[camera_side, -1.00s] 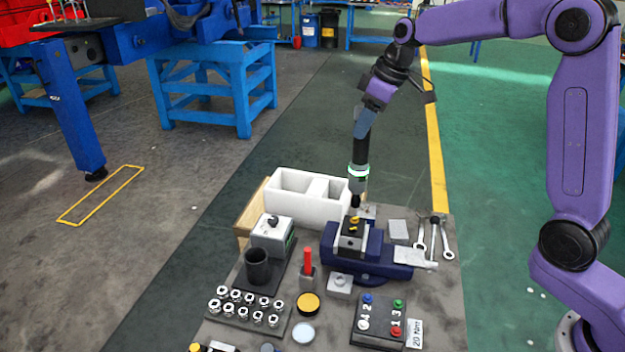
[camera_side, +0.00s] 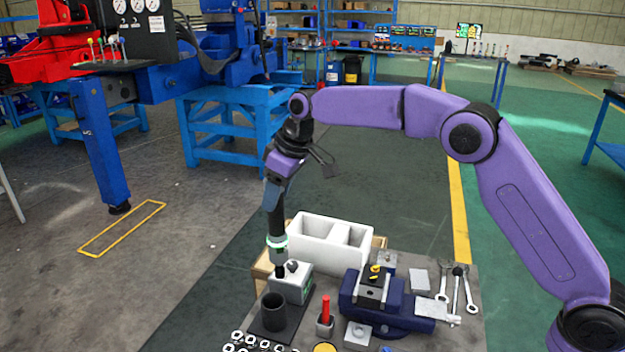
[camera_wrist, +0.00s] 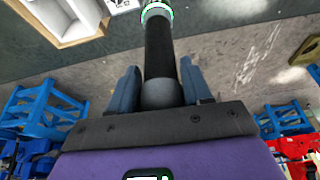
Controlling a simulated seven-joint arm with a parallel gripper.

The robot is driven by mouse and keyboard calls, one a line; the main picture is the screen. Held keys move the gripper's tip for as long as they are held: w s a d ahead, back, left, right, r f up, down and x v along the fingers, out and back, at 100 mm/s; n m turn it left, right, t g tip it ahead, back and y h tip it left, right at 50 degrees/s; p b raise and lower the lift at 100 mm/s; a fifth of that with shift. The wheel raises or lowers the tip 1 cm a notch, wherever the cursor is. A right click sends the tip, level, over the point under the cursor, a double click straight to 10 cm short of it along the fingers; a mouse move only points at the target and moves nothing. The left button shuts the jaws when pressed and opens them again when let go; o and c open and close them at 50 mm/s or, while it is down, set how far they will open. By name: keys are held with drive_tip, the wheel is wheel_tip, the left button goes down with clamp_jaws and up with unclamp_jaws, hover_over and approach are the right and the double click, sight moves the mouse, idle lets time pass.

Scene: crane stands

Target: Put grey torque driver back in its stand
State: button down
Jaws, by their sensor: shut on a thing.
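My gripper (camera_side: 275,192) is shut on the grey torque driver (camera_side: 277,222), a dark cylinder with a glowing white-green ring, and holds it nearly upright, tip down. In the wrist view the driver (camera_wrist: 160,55) sits between the two blue-grey fingers of my gripper (camera_wrist: 160,82). In the side view the driver's tip is just above or behind the grey box with a black knob (camera_side: 291,284); I cannot tell if they touch. A dark open cup (camera_side: 273,312) on a black base looks like the stand. It appears empty and is in front of the tip, below it in the picture.
A white two-compartment bin (camera_side: 318,246) stands behind the box. A blue vise (camera_side: 362,302) is to the right, with a red-handled tool (camera_side: 326,310) between it and the cup. Wrenches (camera_side: 458,288) lie farther right. Several small metal parts (camera_side: 240,342) are at the front.

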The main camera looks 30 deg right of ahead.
drive_tip(key=shift+a+f, duration=0.15)
drive_tip(key=shift+a, duration=1.05)
drive_tip(key=shift+f, duration=2.9)
drive_tip(key=shift+m+h, duration=0.4)
drive_tip(key=shift+m, duration=0.7)
